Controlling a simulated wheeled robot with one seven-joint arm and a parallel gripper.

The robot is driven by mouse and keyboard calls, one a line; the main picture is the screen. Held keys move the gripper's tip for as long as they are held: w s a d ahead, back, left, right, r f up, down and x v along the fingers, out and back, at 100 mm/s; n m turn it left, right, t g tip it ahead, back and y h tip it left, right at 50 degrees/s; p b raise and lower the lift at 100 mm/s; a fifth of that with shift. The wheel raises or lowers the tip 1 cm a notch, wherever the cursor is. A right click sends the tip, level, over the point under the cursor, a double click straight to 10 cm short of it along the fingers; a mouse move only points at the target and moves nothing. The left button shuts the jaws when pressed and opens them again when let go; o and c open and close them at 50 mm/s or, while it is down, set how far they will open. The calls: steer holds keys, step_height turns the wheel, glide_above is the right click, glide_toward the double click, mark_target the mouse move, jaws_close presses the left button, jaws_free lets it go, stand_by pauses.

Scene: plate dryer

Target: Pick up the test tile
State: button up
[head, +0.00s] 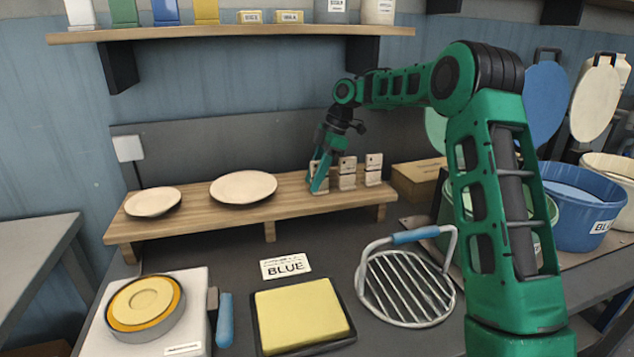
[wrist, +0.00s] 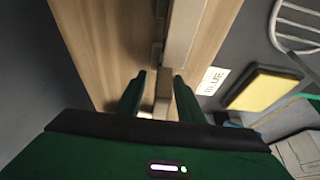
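Three small pale tiles with dark markings at the top stand in a row on the wooden shelf. They are the left tile (head: 321,204), the middle tile (head: 347,173) and the right tile (head: 374,170). I cannot tell from markings which is the test tile. My gripper (head: 319,178) points down at the left tile and partly covers it. In the wrist view the two green fingers (wrist: 158,97) are apart, with a narrow pale piece between them. Gaps show beside that piece, so the fingers look open around it.
The wooden shelf (head: 270,210) also carries two plates (head: 244,187) (head: 153,202). A cardboard box (head: 418,180) stands right of the tiles. In front lie a BLUE label (head: 286,266), a yellow pad (head: 302,314) and a wire rack (head: 408,288). Buckets (head: 577,205) stand at right.

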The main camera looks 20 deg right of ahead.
jaws_close()
steer(key=shift+r, duration=0.1)
